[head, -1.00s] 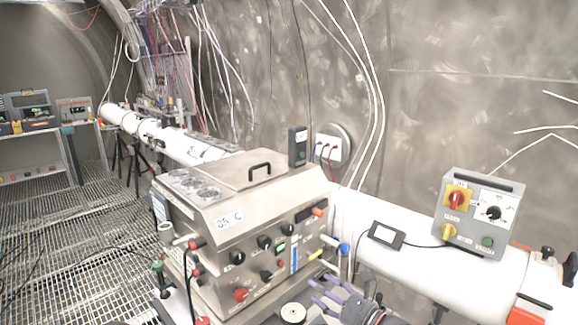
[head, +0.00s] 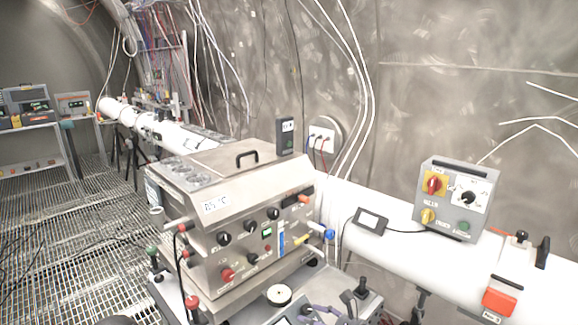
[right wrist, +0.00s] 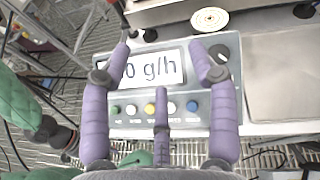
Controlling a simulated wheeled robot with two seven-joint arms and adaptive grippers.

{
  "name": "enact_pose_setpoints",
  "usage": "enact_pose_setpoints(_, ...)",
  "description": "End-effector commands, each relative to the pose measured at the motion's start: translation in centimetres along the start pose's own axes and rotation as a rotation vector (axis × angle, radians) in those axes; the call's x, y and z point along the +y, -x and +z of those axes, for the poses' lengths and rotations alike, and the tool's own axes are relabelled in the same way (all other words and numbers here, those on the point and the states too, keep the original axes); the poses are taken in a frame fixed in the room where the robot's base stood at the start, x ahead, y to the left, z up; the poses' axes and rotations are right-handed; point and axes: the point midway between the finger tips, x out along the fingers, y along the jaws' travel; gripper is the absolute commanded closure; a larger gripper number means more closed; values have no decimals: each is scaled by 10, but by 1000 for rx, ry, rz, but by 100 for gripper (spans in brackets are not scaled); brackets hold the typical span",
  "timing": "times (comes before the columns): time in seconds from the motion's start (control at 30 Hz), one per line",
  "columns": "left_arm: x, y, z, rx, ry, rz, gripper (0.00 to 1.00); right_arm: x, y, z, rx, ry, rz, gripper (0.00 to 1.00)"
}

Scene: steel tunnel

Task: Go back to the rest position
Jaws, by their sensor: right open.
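My right gripper (right wrist: 160,58) fills the right wrist view with its purple padded fingers. The fingers are spread apart and hold nothing. They are over a grey panel with a "0 g/h" display (right wrist: 155,70) and a row of coloured buttons. My left gripper is not in the head view.
The steel machine (head: 215,230) with knobs stands at centre. A white disc (head: 279,295) lies in front of it. A grey control box (head: 455,200) sits on the white pipe (head: 395,250) at right. Black joysticks (head: 361,290) stand near the bottom edge. The grated floor (head: 75,245) at left is mostly open.

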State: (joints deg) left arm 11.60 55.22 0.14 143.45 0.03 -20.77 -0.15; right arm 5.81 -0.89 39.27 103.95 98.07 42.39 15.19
Motion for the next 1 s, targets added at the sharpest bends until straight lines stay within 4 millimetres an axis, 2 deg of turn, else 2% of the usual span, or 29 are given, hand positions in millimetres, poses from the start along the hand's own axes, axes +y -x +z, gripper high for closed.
enact_pose_setpoints(0.03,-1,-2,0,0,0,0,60,12,-3,-17,37,13,33,40)
enact_pose_setpoints(0.17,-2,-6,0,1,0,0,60,45,-7,-64,152,78,137,40)
enact_pose_setpoints(0.33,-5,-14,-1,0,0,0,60,105,0,-148,337,226,340,40)
enact_pose_setpoints(0.6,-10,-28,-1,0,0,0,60,194,40,-274,538,597,713,40)
enact_pose_setpoints(0.7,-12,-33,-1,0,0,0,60,221,56,-313,554,776,845,40)
enact_pose_setpoints(0.83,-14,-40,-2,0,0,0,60,250,68,-350,515,1022,980,40)
enact_pose_setpoints(1.0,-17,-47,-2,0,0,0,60,280,68,-376,402,1297,1062,40)
